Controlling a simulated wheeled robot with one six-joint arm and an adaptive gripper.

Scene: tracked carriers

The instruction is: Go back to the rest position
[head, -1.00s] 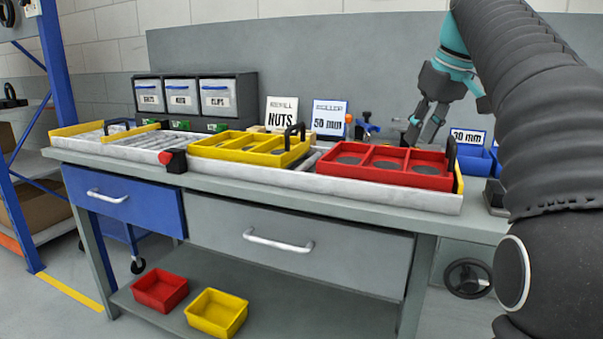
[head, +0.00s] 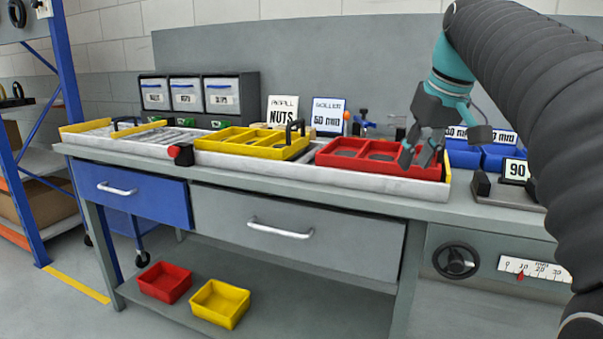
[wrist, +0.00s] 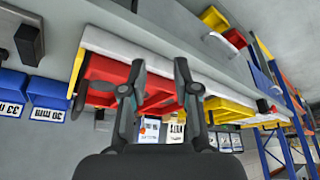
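My gripper (head: 421,155) hangs in front of the right end of the red carrier (head: 345,154) in the head view and hides part of it. In the wrist view the two fingers of my gripper (wrist: 157,78) stand apart with nothing between them, so it is open and empty. The red carrier (wrist: 103,72) shows behind the fingers there. The yellow carrier (head: 222,146) stands left of the red one on the grey track. My dark arm fills the right side of the head view.
The workbench has a blue drawer (head: 132,193) and a grey drawer (head: 322,253). Small black-framed bins (head: 187,95), sign cards (head: 327,117) and blue bins (head: 463,155) stand at the back. A 90 sign (head: 516,171) stands on the right. A red bin (head: 164,283) and a yellow bin (head: 219,305) lie on the lower shelf.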

